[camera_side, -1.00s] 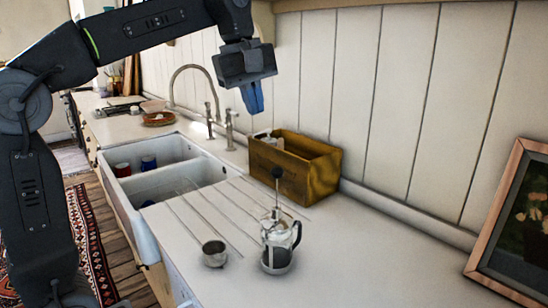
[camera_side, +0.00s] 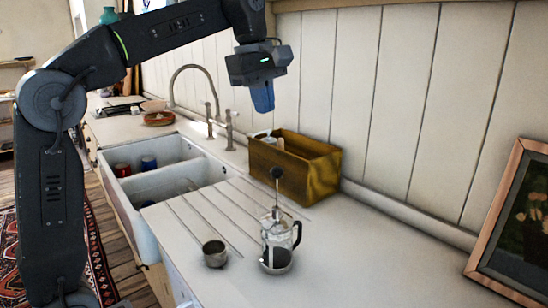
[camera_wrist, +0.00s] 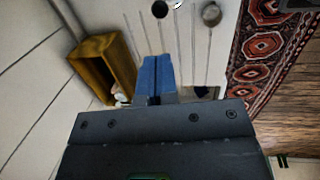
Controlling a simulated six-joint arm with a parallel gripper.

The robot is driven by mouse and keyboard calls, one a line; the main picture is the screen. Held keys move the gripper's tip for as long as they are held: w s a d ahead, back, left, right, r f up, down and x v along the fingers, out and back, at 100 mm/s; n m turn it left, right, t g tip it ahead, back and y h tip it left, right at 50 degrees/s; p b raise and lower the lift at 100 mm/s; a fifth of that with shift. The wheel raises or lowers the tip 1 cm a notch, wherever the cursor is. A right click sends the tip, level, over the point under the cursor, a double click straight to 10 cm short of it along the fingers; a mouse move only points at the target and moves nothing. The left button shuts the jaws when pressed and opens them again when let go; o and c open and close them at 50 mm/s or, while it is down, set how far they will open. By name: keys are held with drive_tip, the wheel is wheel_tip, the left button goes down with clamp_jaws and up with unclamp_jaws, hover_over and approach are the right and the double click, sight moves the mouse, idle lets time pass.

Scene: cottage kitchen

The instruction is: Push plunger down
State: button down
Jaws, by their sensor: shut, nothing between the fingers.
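A glass French press (camera_side: 279,243) stands upright on the white counter, its plunger rod raised with a round dark knob (camera_side: 276,173) at the top. In the wrist view the knob (camera_wrist: 160,9) shows at the top edge, ahead of my fingertips; most of the press is cut off there. My gripper (camera_side: 263,108) has blue fingers pointing down, shut and empty. It hangs well above the counter, higher than the knob and to its left in the side view, apart from it.
A small metal cup (camera_side: 215,254) stands left of the press. A wooden box (camera_side: 318,174) holding a few items stands behind it against the panelled wall. The white double sink (camera_side: 140,208) and tap (camera_side: 188,68) lie left. A picture frame (camera_side: 500,215) leans at right.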

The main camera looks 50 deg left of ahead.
sight(276, 168)
drive_tip(key=f, duration=0.4)
drive_tip(key=w+f, duration=0.1)
drive_tip(key=f, duration=0.2)
drive_tip(key=d+f, duration=0.1)
drive_tip(key=f, duration=0.3)
drive_tip(key=shift+w+f, duration=0.35)
drive_tip(key=shift+w, duration=0.05)
wheel_tip(276, 168, down, 8)
drive_tip(key=shift+r, duration=0.1)
drive_tip(key=shift+s, duration=0.1)
wheel_tip(276, 168, up, 14)
drive_tip(key=s+a, duration=0.1)
drive_tip(key=s, duration=0.1)
drive_tip(key=shift+r, duration=0.25)
drive_tip(key=shift+a, duration=0.1)
